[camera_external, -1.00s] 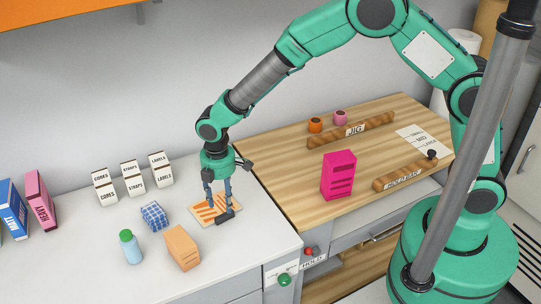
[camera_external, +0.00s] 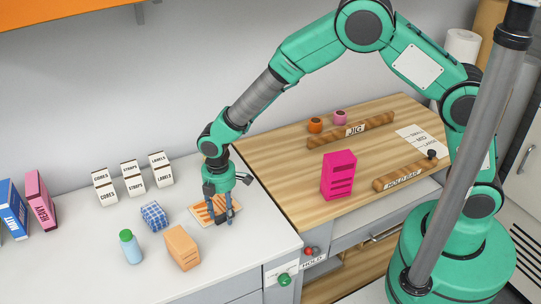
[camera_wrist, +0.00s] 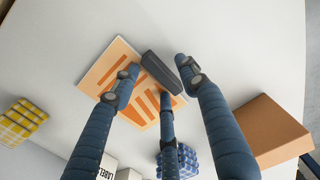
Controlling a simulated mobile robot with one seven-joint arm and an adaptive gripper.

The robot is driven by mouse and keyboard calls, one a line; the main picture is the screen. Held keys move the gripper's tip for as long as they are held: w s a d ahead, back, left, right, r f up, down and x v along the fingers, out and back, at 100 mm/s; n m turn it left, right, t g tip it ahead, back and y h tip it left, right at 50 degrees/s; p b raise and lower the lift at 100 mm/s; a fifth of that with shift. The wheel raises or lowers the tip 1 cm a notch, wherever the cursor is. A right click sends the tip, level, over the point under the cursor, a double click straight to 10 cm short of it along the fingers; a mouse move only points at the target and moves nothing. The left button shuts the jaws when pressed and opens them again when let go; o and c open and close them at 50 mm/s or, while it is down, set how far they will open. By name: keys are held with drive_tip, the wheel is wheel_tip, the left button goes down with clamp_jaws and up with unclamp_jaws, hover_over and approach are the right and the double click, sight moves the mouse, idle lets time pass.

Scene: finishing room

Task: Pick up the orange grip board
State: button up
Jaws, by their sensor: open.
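The orange grip board (camera_external: 201,212) lies flat on the white counter. It is a pale board with orange stripes and a dark raised bar, the grip (camera_wrist: 158,71), at one edge. The striped face also shows in the wrist view (camera_wrist: 108,62). My gripper (camera_external: 222,219) points down over the board's grip end with its fingers apart. In the wrist view my gripper (camera_wrist: 160,78) has fingertips on different sides of the dark grip, with nothing clamped. I cannot tell whether any fingertip touches it. The fingers hide part of the board.
A blue checked block (camera_external: 154,216), an orange box (camera_external: 182,248) and a green-capped bottle (camera_external: 131,247) stand left of the board. White label boxes (camera_external: 133,178) stand behind. A pink box (camera_external: 339,175) stands on the wooden bench to the right. A yellow checked block (camera_wrist: 20,122) shows in the wrist view.

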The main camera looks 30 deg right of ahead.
idle(0.5)
clamp_jaws()
drive_tip(key=shift+r, duration=0.15)
drive_tip(key=shift+r+p, duration=0.3)
drive_tip(key=shift+r, duration=0.3)
wheel_tip(320, 180, up, 2)
drive_tip(key=shift+r+p, duration=0.15)
drive_tip(key=shift+p, duration=0.3)
drive_tip(key=s+d, duration=0.3)
drive_tip(key=s+d+r+p, duration=0.1)
drive_tip(key=s+d, duration=0.3)
drive_tip(key=s+d+p, duration=0.1)
drive_tip(key=s+d, duration=0.3)
drive_tip(key=shift+d+r, duration=0.15)
drive_tip(key=shift+d, duration=0.1)
